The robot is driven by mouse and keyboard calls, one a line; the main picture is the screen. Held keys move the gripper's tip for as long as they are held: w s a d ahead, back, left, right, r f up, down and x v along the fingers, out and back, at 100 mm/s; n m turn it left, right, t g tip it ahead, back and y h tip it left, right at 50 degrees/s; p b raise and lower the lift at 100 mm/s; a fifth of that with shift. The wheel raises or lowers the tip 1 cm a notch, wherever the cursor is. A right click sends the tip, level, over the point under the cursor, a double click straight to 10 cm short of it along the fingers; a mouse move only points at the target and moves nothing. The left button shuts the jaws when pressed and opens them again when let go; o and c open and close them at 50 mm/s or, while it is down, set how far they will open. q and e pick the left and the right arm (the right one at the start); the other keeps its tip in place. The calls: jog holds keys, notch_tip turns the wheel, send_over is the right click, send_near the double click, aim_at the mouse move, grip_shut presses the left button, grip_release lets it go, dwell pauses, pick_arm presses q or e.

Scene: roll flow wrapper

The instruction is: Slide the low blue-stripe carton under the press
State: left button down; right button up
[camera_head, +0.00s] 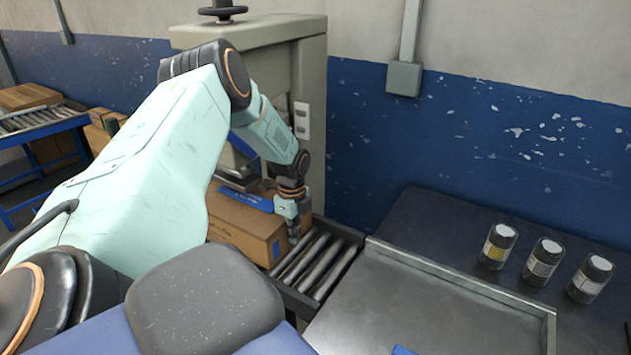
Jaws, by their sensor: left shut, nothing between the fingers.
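A low brown carton (240,228) with a blue stripe on its top and a blue mark on its end lies at the press, partly hidden behind my left arm. The beige press (312,130) stands behind it, with a metal part (238,178) just above the carton's far side. How far the carton is under the press is hidden by my arm. My left gripper (294,236) points down, shut and empty, at the carton's right end; I cannot tell if it touches. My right gripper is not in view.
Bare rollers (318,263) run right of the carton to a metal tray table (420,300). Three jars (541,261) stand on the dark bench at right. Another roller table (40,125) with cartons stands at far left.

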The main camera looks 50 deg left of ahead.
pick_arm(q)
jog(key=shift+s+a, duration=0.1)
jog(key=shift+a, duration=0.3)
jog(key=shift+r, duration=0.1)
notch_tip(320, 180, up, 8)
dwell(0.6)
